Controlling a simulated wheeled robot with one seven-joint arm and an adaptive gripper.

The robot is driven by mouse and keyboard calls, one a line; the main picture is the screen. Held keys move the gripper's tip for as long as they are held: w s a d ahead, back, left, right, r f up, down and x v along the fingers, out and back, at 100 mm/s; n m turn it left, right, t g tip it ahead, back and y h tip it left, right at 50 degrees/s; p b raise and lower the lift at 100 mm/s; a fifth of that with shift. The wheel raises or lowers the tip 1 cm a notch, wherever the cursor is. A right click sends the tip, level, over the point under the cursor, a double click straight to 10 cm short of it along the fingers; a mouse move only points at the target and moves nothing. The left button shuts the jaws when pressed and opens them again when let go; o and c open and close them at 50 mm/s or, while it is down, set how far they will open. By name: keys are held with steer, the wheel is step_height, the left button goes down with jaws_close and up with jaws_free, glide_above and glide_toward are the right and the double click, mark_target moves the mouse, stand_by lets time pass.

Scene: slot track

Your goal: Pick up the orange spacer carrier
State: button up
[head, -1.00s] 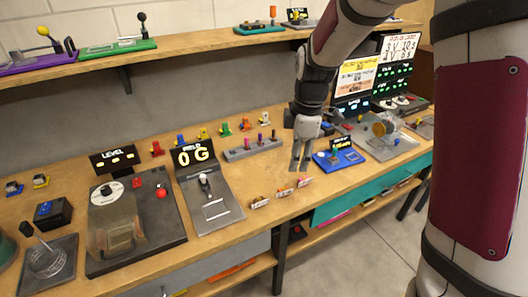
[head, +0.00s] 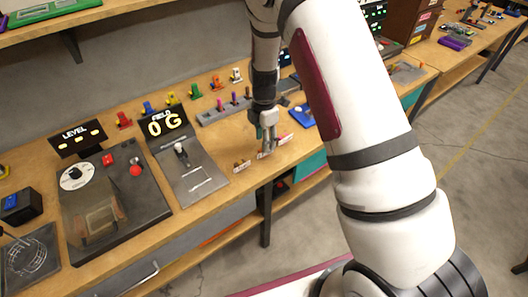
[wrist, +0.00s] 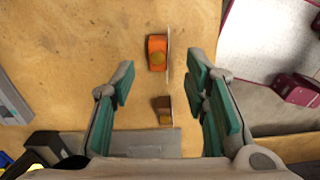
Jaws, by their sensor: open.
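In the wrist view, an orange block (wrist: 157,44) with a round yellowish spot and a thin pale plate along its right side stands on the wooden bench; it appears to be the orange spacer carrier. My gripper (wrist: 160,75) is open and empty above the bench, with its teal-padded fingers to either side of the line of carriers. The orange carrier lies slightly above the middle of the gap in the picture. In the head view my gripper (head: 265,147) points down over the front row of carriers and partly hides them.
A brown carrier (wrist: 163,104) stands close to the orange one; it also shows in the head view (head: 241,166). The FIELD device (head: 190,172) is left of my gripper. Several coloured pieces, including an orange one (head: 217,83), stand behind. The bench's front edge is close.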

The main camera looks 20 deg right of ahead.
steer(key=shift+w+f+p, duration=0.15)
steer(key=shift+f+p, duration=0.4)
steer(key=shift+f, duration=2.2)
jaws_close()
